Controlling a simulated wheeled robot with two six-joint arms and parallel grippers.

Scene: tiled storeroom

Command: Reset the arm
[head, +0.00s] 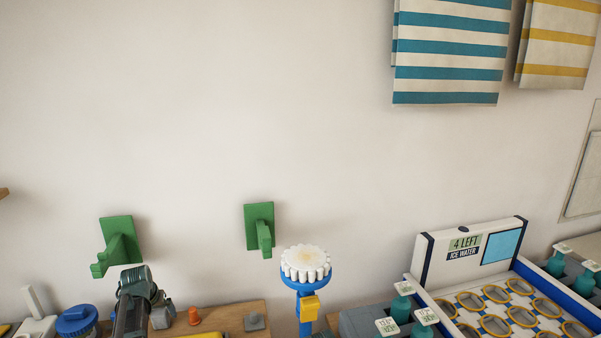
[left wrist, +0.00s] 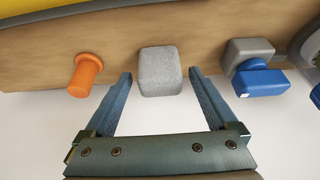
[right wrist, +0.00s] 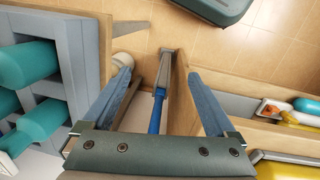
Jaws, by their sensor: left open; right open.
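My left arm (head: 135,300) rises at the lower left of the head view, in front of the wall. My left gripper (left wrist: 160,76) is open, its fingers spread apart in the left wrist view. A grey block (left wrist: 160,70) shows between and beyond its fingertips, with a gap on either side. My right gripper (right wrist: 158,69) is open in the right wrist view, with nothing gripped. A blue rod (right wrist: 157,110) shows between its fingers, apart from both. My right gripper is outside the head view.
Two green wall hooks (head: 259,228) are above a wooden board (head: 235,313). An orange peg (left wrist: 86,74) and a blue clamp-like part (left wrist: 259,82) flank the grey block. A white scalloped disc (head: 305,262) tops a blue stand. A tray with an ice-water sign (head: 468,250) and teal bottles is at right.

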